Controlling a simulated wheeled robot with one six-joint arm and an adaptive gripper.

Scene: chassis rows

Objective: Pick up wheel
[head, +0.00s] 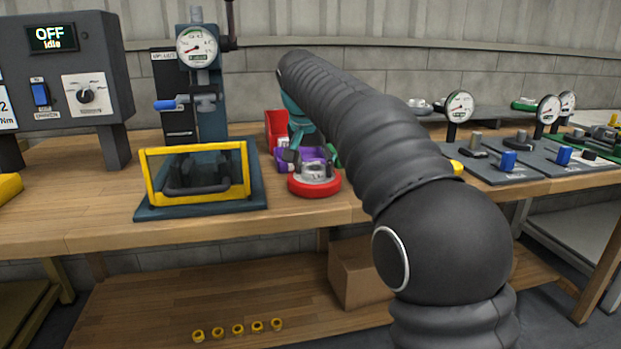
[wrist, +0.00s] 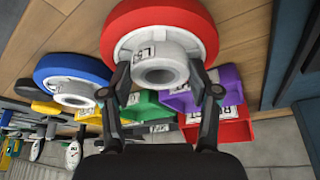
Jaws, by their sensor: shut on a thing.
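A red wheel (head: 315,186) with a pale grey hub is near the front of the wooden bench, right of the yellow-framed press, in the head view. In the wrist view the red wheel (wrist: 200,22) fills the top middle, its hub facing the camera. My gripper (wrist: 162,80) has one dark finger on each side of that hub and is shut on it. In the head view my gripper (head: 306,156) is just above the wheel and partly hidden by my arm. I cannot tell whether the wheel touches the bench.
A blue-rimmed wheel (wrist: 72,66) lies left of the red one in the wrist view. Purple (wrist: 228,84) and red (wrist: 226,126) bins are close by. A press with a yellow guard (head: 197,147) stands left; gauge plates (head: 500,163) stand right. Bare bench lies in front.

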